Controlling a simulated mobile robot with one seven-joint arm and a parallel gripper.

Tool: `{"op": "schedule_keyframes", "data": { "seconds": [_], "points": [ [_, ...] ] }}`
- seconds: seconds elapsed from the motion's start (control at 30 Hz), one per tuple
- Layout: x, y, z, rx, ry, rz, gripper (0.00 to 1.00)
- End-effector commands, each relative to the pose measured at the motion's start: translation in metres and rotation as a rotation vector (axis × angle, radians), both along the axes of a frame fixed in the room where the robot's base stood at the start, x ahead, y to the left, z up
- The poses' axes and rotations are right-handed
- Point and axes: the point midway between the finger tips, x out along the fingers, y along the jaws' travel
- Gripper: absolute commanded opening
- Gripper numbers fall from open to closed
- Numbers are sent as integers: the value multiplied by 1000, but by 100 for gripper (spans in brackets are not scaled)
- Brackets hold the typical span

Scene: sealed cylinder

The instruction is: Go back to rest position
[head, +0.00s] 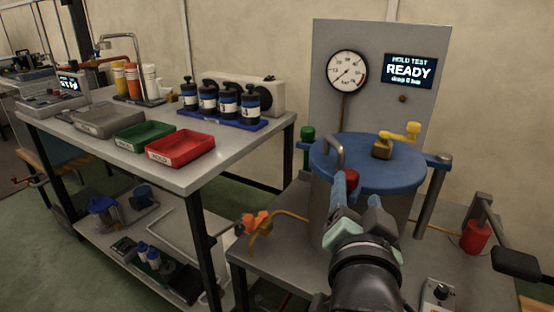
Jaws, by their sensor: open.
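My gripper (357,197) is in the lower right of the head view, pointing away from me at the grey cylinder (402,212) with the blue lid (365,160). Its two fingers are apart, and no object is seen held. A red knob (352,179) shows just beyond the left fingertip; I cannot tell whether they touch. The fingers and wrist hide part of the cylinder's front. The lid lies flat on the cylinder, with a grey curved handle (334,150) at left and a brass and yellow valve (398,140) on top.
Behind the cylinder, a grey panel carries a dial gauge (346,71) and a display (410,69) reading "READY". A red cylinder (476,237) with a lever stands at right, an orange valve (258,226) at left. The left table (235,140) holds trays and bottles. Green floor shows between.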

Motion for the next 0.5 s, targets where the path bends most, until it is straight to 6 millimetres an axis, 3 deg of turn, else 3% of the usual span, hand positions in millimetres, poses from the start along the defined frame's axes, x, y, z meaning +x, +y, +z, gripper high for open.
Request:
{"op": "schedule_keyframes", "data": {
  "seconds": [0.03,0.17,0.3,0.4,0.43,0.5],
  "points": [
    [-3,20,34,-86,-102,36,65],
    [-30,63,118,-298,-349,81,65],
    [-83,104,194,-493,-616,69,65],
    [-133,128,236,-604,-804,27,65],
    [-139,129,255,-620,-826,16,65],
    [-132,126,285,-616,-803,18,65]
  ]
}}
